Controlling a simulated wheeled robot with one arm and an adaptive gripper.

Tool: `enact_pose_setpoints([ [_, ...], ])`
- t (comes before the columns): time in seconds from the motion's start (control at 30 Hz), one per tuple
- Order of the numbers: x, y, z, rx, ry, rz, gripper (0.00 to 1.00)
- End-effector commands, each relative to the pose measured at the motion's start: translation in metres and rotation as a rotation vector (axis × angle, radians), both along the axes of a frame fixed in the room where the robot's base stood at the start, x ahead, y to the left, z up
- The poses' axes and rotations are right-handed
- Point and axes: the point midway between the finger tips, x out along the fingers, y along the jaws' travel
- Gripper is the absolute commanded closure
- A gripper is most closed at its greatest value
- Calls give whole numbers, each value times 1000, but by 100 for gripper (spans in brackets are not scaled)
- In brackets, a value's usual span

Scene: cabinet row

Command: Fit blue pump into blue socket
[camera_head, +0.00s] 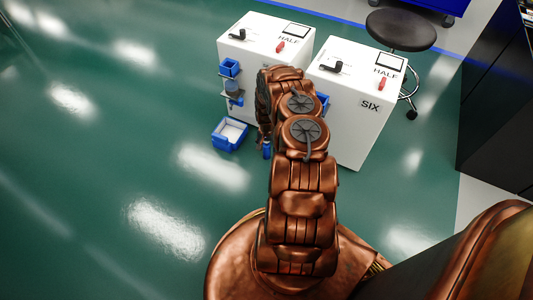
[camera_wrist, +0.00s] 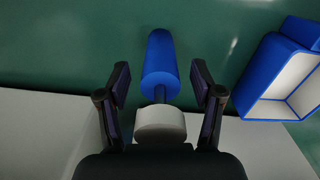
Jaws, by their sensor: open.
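In the wrist view, a blue cylinder (camera_wrist: 160,65) joins a pale grey round body (camera_wrist: 160,124) through a thin rod; it looks like the blue pump. My gripper (camera_wrist: 160,82) is open, with one finger on each side of this piece and a gap to both. In the head view my arm hides most of the gripper; a small blue part (camera_head: 267,149) shows beside it. On the left cabinet's side are a blue box-like holder (camera_head: 230,67) and a blue bracket with a grey-blue piece (camera_head: 233,88). I cannot tell which one is the blue socket.
Two white cabinets, left (camera_head: 261,40) and right (camera_head: 345,125), stand side by side, with black handles and red levers on top. An open blue bin (camera_head: 230,133) lies on the green floor; it also shows in the wrist view (camera_wrist: 256,88). A stool (camera_head: 401,30) stands behind. Floor at left is clear.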

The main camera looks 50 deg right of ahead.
Motion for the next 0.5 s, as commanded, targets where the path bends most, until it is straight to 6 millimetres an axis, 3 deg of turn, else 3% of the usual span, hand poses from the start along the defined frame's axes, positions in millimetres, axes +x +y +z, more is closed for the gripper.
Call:
enact_pose_setpoints([
  [0.1,0,0,1,0,0,0,36],
  [0.5,0,0,1,0,0,1,78],
])
